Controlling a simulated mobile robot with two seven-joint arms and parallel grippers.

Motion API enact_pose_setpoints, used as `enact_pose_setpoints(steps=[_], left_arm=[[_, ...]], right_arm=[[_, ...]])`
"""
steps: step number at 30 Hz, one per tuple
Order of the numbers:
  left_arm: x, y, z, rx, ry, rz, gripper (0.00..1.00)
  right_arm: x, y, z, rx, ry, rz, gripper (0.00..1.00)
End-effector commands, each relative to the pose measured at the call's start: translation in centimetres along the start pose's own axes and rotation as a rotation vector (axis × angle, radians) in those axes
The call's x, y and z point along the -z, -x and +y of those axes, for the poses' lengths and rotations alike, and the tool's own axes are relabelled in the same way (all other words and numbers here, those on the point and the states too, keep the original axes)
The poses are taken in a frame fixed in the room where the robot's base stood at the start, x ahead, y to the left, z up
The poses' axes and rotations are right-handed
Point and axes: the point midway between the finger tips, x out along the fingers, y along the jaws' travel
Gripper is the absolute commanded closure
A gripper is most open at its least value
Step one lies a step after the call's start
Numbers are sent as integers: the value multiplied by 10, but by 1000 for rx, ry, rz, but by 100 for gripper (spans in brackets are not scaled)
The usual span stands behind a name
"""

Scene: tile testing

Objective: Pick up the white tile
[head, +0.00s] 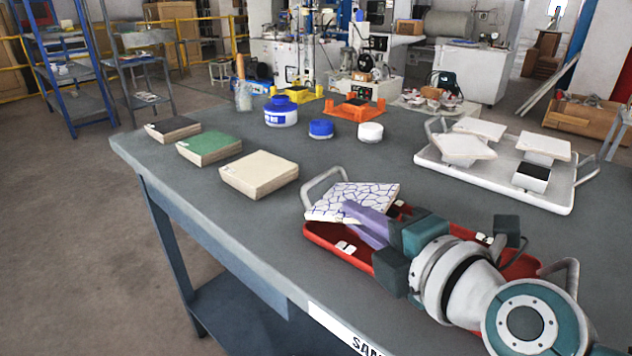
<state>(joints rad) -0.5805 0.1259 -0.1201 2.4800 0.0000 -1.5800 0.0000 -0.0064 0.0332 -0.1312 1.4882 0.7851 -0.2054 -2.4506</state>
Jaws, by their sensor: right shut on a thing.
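A white tile with a blue crack-line pattern (350,195) is in the jaws of my right gripper (358,216), tilted above the far left end of a red tray (322,238). The purple fingers are shut on its near right side. My right arm comes in from the lower right and hides much of the red tray. Plain white tiles (480,128) are on a white tray (560,205) at the right, some raised on small blocks. My left gripper is not in view.
Black, green (208,147) and cream (258,174) tile stacks lie along the left of the grey table (245,255). A blue-and-white jar (281,112), a blue-lidded pot (321,129) and a white-lidded pot (370,132) stand at the back. The table's middle is clear.

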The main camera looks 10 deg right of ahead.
Motion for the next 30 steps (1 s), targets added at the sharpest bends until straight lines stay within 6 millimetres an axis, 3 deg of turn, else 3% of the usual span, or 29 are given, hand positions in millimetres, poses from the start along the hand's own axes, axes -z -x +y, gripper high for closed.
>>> enact_pose_setpoints(steps=[11, 18, 24, 30], left_arm=[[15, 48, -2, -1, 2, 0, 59], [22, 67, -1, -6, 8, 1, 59], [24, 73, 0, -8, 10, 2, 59], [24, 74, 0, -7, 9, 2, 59]], right_arm=[[-9, 20, 85, -8, 0, -2, 100], [-15, 36, 147, -9, 2, -2, 100], [-18, 43, 177, -6, 1, -1, 100], [-19, 46, 186, -4, -1, -1, 100]])
